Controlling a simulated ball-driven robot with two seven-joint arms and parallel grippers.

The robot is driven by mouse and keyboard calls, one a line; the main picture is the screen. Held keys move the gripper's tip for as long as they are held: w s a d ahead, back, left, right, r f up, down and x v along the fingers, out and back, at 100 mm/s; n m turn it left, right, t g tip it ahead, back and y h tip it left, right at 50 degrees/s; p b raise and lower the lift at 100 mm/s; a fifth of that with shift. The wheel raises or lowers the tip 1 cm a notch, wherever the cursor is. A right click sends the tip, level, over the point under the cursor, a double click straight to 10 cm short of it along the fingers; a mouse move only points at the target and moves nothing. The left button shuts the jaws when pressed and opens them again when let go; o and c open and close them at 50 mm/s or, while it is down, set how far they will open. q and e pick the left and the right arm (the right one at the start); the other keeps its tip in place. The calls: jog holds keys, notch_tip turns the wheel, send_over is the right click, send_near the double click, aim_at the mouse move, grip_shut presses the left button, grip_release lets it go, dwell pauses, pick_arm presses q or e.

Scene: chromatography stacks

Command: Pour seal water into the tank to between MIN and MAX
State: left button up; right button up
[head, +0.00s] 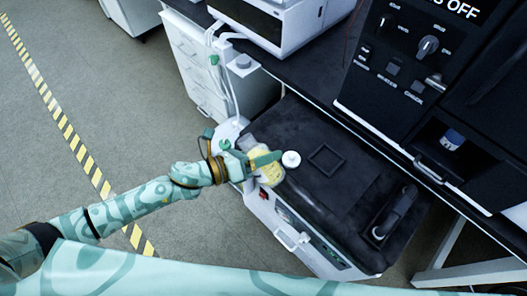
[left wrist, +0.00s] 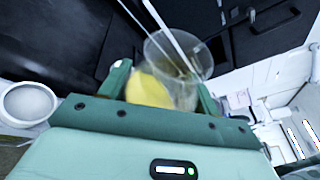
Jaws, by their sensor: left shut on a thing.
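My left gripper (head: 262,162) is shut on a clear container with a yellow patch (head: 270,172), at the front left edge of a black-topped unit (head: 325,195). In the left wrist view the gripper (left wrist: 165,88) has its fingers on either side of the clear container (left wrist: 190,45), with the yellow patch between them. A thin pale rod or line crosses the container. I cannot tell its water level. A white round cap (head: 291,159) shows just right of the gripper. No MIN or MAX marks are readable, and I cannot make out the tank surely. My right gripper is out of view.
A black handle (head: 395,212) sits on the unit's right side. White drawers (head: 200,65) stand behind. The floor at left is clear.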

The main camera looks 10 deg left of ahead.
pick_arm(q)
jog(key=shift+f+n+b, duration=0.2)
jog(key=shift+n+b, duration=0.1)
jog(key=shift+b, duration=0.25)
jog(key=shift+d, duration=0.1)
jog(key=shift+r, duration=0.1)
jog(key=shift+f+n+h+b, duration=0.3)
jog(key=shift+n+b, duration=0.1)
jog(key=shift+b, duration=0.05)
jog(key=shift+r, duration=0.1)
